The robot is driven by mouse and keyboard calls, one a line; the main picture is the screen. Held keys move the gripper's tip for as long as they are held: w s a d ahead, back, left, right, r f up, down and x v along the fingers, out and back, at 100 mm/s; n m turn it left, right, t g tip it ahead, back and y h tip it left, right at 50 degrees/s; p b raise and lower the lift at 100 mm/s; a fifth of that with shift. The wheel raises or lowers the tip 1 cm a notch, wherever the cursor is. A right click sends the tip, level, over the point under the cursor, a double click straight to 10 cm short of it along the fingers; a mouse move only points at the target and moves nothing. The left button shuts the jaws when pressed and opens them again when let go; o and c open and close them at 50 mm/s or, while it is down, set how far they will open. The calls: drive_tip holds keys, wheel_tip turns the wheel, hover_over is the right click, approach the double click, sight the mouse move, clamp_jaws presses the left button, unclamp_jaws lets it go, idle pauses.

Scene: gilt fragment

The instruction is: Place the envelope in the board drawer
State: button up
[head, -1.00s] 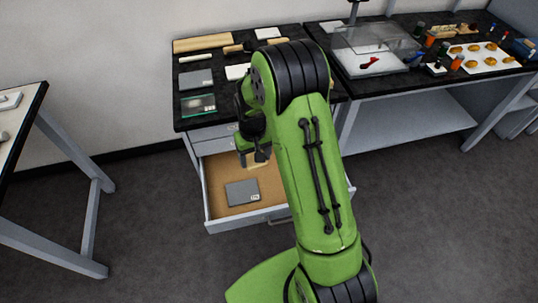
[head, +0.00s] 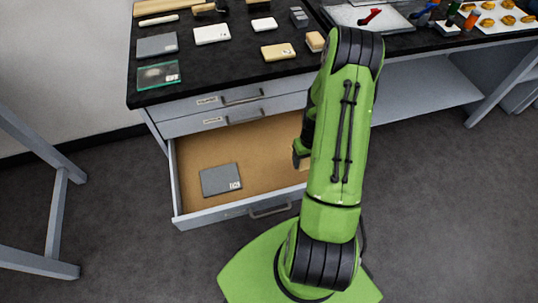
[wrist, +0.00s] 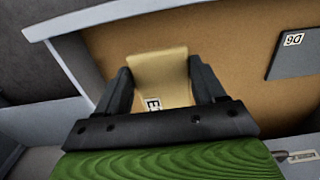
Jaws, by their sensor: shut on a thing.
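The board drawer (head: 190,216) is pulled open below the workbench. Its brown floor is mostly bare, with a grey labelled board (head: 220,179) lying at the left; the board also shows in the wrist view (wrist: 292,55). My gripper (wrist: 160,74) is shut on the tan envelope (wrist: 162,92), whose label is partly hidden by the gripper. The envelope is over the drawer floor, close to one drawer wall. I cannot tell whether it touches the floor. In the head view, my arm hides most of the gripper and all but a sliver of the envelope.
Two closed drawers sit above the open one, with handles (head: 241,97). The black benchtop (head: 215,65) holds a glass piece (head: 159,75), a grey board (head: 157,45), a tan labelled piece (head: 278,52) and white pieces. A table stands at left.

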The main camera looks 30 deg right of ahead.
sight(302, 177)
wheel_tip(302, 177, down, 10)
drive_tip(key=b, duration=0.3)
drive_tip(key=shift+r, duration=0.1)
drive_tip(key=shift+f+b, duration=0.2)
drive_tip(key=shift+b, duration=0.2)
drive_tip(key=o, duration=1)
